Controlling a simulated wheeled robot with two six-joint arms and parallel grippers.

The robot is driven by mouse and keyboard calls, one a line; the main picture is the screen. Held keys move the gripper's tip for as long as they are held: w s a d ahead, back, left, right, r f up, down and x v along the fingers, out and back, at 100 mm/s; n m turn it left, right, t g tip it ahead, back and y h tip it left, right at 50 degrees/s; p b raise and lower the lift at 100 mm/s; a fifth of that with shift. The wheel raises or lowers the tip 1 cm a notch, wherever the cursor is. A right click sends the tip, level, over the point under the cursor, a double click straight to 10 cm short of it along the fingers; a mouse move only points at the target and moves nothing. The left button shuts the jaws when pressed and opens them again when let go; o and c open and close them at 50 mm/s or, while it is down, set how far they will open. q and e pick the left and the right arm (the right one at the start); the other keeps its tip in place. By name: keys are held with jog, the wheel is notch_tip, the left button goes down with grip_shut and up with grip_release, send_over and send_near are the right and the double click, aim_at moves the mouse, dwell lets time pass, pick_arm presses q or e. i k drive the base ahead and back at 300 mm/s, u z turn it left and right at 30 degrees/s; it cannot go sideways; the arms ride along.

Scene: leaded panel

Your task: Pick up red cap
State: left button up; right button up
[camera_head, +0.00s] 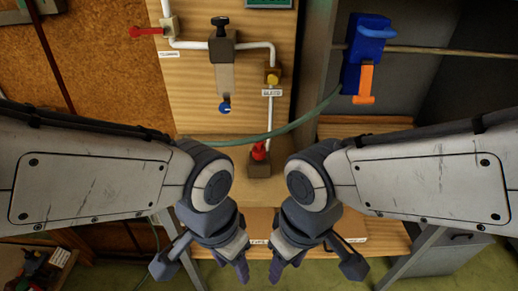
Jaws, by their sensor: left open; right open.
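My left gripper (203,268) is open and empty, below and left of the cap. My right gripper (315,268) is open and empty, below and right of it. Both grippers are apart from the cap, low in the view. The cap itself is not covered by either arm.
White pipes with a red lever (146,32), a black-knobbed valve (222,44) and a yellow fitting (273,76) run over the panel (190,95). A green hose (300,121) curves right. A blue clamp-like tool (366,50) with an orange handle (365,83) hangs at upper right.

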aim_at(259, 151)
jog(key=z, duration=1.5)
jog(key=i, duration=0.9)
jog(key=u, duration=2.65)
